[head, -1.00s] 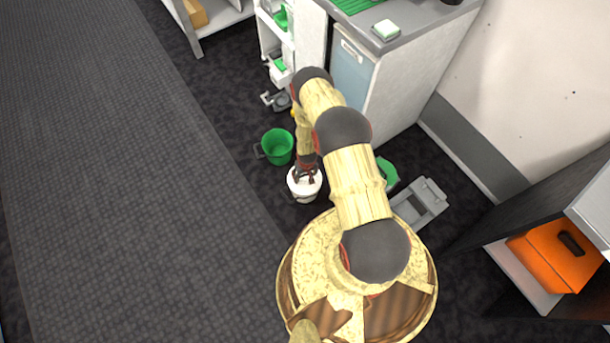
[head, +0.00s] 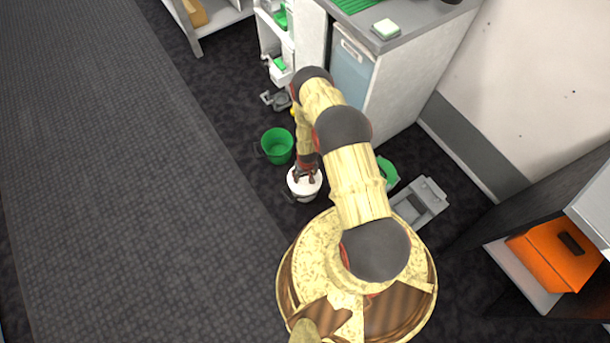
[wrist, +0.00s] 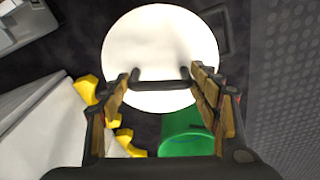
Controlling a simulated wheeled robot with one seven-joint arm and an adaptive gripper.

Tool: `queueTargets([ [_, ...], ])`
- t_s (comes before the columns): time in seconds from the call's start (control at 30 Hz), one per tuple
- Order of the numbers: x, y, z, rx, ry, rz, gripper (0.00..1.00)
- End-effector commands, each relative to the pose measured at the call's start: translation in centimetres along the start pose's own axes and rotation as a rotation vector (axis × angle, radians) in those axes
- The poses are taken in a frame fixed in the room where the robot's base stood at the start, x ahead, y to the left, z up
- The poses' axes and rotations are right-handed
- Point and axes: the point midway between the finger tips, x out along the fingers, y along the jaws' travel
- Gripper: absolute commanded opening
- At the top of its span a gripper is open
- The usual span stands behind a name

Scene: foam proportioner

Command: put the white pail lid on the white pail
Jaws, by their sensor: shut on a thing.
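The white pail lid (wrist: 160,40) is a round white disc under my gripper (wrist: 163,82) in the wrist view. A dark bar spans between the fingertips at the lid. My gripper is shut on the lid, and it also shows in the head view (head: 305,175). There the lid (head: 298,184) lies over the white pail (head: 304,198), which stands upright on the floor, mostly covered. I cannot tell whether the lid is seated on the rim or just above it. In the wrist view the lid hides the pail.
A green bucket (head: 277,147) stands close to the pail, up and left. A green item (head: 387,172) and a grey case (head: 418,203) lie to the right. A counter cabinet (head: 385,95) stands behind. The carpet at left is clear.

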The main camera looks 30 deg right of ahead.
Motion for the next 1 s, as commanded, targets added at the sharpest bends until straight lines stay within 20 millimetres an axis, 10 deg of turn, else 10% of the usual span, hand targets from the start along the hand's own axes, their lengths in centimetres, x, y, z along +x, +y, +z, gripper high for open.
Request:
queueTargets([
  [0.97, 1.0, 0.0, 0.1, 0.000, 0.000, 0.000, 0.32],
  [1.0, 1.0, 0.0, 0.0, 0.000, 0.000, 0.000, 0.63],
])
